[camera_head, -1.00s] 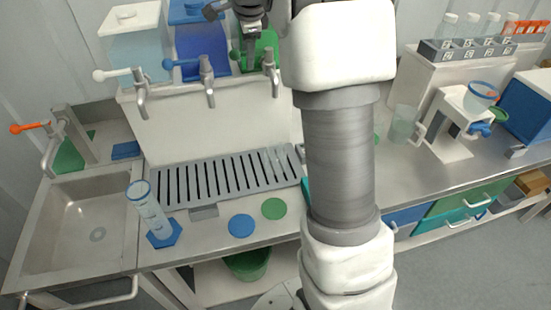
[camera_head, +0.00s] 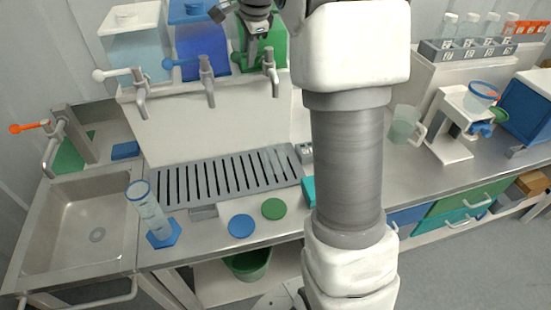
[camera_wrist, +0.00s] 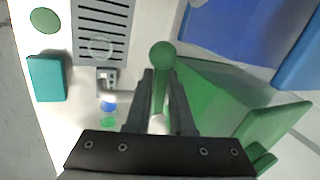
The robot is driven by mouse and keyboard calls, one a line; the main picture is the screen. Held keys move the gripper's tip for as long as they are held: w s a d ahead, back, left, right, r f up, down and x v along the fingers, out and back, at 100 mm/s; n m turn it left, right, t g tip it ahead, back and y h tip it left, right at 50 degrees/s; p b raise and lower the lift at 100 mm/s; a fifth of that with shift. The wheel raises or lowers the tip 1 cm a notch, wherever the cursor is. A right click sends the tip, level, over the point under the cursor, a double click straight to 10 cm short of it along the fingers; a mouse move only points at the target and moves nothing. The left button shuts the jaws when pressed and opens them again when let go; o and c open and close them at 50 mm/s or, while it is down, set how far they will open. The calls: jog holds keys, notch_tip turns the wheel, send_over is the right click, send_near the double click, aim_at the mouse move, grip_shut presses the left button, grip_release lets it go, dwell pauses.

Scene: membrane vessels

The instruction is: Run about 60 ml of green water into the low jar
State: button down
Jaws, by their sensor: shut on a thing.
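The green tank (camera_head: 278,48) stands at the right end of the row of tanks; its tap (camera_head: 270,72) hangs over the drip grate. My gripper (camera_head: 252,52) is in front of the green tank. In the wrist view my gripper (camera_wrist: 160,82) is shut on the green tap lever (camera_wrist: 162,56), whose round knob shows beyond the fingertips. A clear, low round vessel, apparently the low jar (camera_wrist: 100,47), stands on the grate; it shows faintly in the head view (camera_head: 272,165). I cannot make out any green water in it or a stream from the tap.
White and blue tanks with taps stand to the left. A tall cylinder (camera_head: 147,208) stands on a blue base near the sink (camera_head: 85,225). Blue (camera_head: 241,226) and green (camera_head: 274,208) discs lie before the grate (camera_head: 225,178). A handled jug (camera_head: 404,122) stands right of my arm.

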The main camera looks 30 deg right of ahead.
jog(key=shift+s+d+n+y, duration=0.1)
jog(key=shift+s+n+y, duration=0.3)
jog(key=shift+n, duration=0.5)
jog(key=shift+s+n+y, duration=0.3)
jog(key=shift+s+n, duration=0.1)
jog(key=shift+n, duration=0.5)
dwell(6.2)
